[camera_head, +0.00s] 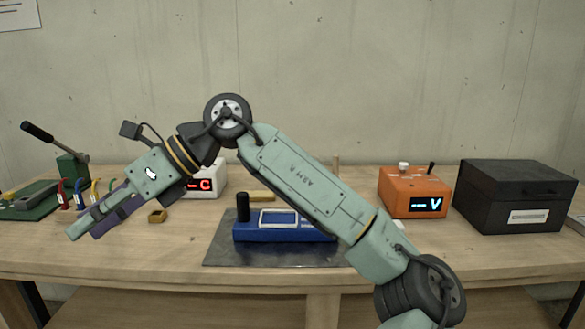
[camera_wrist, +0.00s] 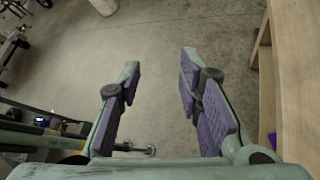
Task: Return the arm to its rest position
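My arm crosses the head view from the lower right, up over a raised elbow, and down to the left. My gripper (camera_head: 88,226) hangs at the left, in front of the workbench's front edge. In the wrist view my gripper (camera_wrist: 162,92) has its two purple-padded fingers spread apart, with only bare grey floor between them. It holds nothing. The workbench (camera_wrist: 298,80) shows at the right edge of the wrist view, beside the fingers. My arm hides part of the bench top in the head view.
On the workbench (camera_head: 497,255) are a blue device (camera_head: 290,232) on a dark mat (camera_head: 222,252), an orange meter (camera_head: 400,206), a white display box (camera_head: 208,182), a black box (camera_head: 512,190), and a green lever tool (camera_head: 72,170) at left. Open floor (camera_wrist: 150,50) lies below my gripper.

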